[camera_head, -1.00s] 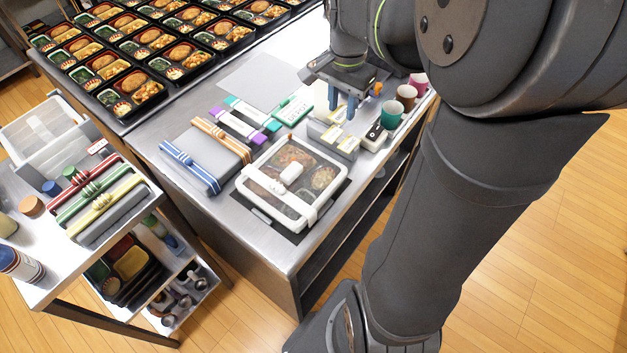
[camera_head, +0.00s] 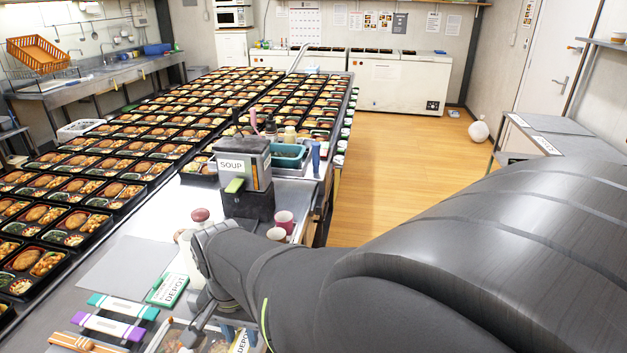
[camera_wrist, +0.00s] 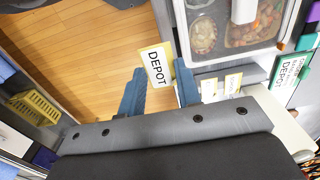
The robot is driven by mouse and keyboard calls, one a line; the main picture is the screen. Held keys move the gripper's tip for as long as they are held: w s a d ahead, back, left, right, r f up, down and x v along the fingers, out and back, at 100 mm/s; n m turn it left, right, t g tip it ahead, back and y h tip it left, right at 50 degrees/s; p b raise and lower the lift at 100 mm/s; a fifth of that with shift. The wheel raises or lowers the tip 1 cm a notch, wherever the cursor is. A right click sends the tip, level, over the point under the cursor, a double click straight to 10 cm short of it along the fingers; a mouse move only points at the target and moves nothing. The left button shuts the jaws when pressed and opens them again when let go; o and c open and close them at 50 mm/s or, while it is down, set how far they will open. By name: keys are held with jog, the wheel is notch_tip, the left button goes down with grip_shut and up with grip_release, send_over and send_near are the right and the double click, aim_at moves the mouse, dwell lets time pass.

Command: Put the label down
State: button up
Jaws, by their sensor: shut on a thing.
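My gripper (camera_wrist: 160,88) has its blue fingers shut on a small white label (camera_wrist: 157,66) with a yellow border that reads DEPOT. The label also shows in the head view (camera_head: 240,342), at the bottom edge. In the wrist view it is held tilted, beside the clear-lidded bento box (camera_wrist: 208,58), with wooden floor behind part of it. The bento box is cut off by the top of that view, and only a part of it (camera_head: 170,336) shows in the head view. I see no contact between label and box.
Teal (camera_head: 123,307) and purple (camera_head: 108,326) banded items lie on the counter. A soup machine (camera_head: 243,165) and pink cups (camera_head: 284,220) stand farther back. A grey mat (camera_head: 128,265) is bare.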

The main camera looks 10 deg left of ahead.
jog(key=s+a+f, duration=0.1)
jog(key=a, duration=0.1)
jog(key=s+a+f, duration=0.1)
jog(key=a+f, duration=0.1)
jog(key=s+a+f, duration=0.1)
jog(key=a, duration=0.1)
jog(key=shift+a+f, duration=0.2)
jog(key=shift+a, duration=0.2)
jog(key=shift+f, duration=2.05)
jog(key=shift+f, duration=0.1)
jog(key=shift+f, duration=0.15)
jog(key=o, duration=0.9)
jog(key=shift+d, duration=0.1)
